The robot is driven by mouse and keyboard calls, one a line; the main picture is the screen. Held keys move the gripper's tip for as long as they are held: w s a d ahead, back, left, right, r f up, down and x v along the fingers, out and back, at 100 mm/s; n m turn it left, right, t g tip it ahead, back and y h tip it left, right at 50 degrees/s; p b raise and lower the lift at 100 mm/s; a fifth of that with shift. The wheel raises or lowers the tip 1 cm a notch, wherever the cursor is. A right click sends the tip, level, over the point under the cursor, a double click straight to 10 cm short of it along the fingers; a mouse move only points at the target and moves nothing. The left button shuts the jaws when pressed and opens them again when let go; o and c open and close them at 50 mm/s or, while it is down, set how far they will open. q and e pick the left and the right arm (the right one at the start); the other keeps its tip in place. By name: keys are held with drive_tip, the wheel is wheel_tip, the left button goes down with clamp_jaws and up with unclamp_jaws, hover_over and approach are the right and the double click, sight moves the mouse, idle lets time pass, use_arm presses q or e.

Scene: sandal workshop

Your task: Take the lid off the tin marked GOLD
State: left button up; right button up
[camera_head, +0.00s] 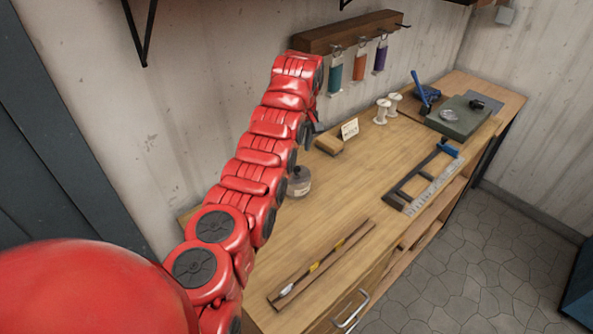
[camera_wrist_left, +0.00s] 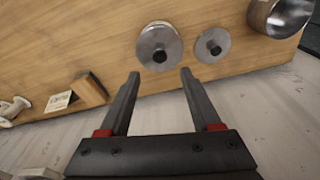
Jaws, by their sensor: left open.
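A tin (camera_head: 299,181) with a dark knobbed top and a pale label stands on the workbench; the lettering is too small to read. In the left wrist view a round silvery tin with a dark centre knob (camera_wrist_left: 160,46) lies just beyond my fingertips. A smaller round metal piece (camera_wrist_left: 212,45) with a dark centre is beside it. No GOLD mark is legible. My left gripper (camera_wrist_left: 160,73) is open and empty, fingers apart, not touching the tin. In the head view my red arm hides most of this gripper. My right gripper is not in view.
A shiny metal vessel (camera_wrist_left: 280,15) stands near the bench edge. A wooden block with a card (camera_head: 331,144), white spools (camera_head: 382,110) and a framed tool (camera_head: 420,180) are on the bench (camera_head: 370,205). A narrow wooden tray (camera_head: 322,266) lies in front. The wall is behind.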

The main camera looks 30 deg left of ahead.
sight(296, 168)
use_arm(q)
drive_tip(key=shift+f+p, duration=0.3)
drive_tip(key=shift+f, duration=0.65)
drive_tip(key=f+p, duration=0.1)
drive_tip(key=f, duration=0.1)
drive_tip(key=f+p, duration=0.1)
drive_tip(key=f, duration=0.1)
drive_tip(key=shift+w+a+p, duration=0.15)
drive_tip(key=shift+a+p, duration=0.05)
drive_tip(key=shift+p, duration=0.2)
drive_tip(key=shift+a+f, duration=0.1)
drive_tip(key=shift+f, duration=0.75)
clamp_jaws()
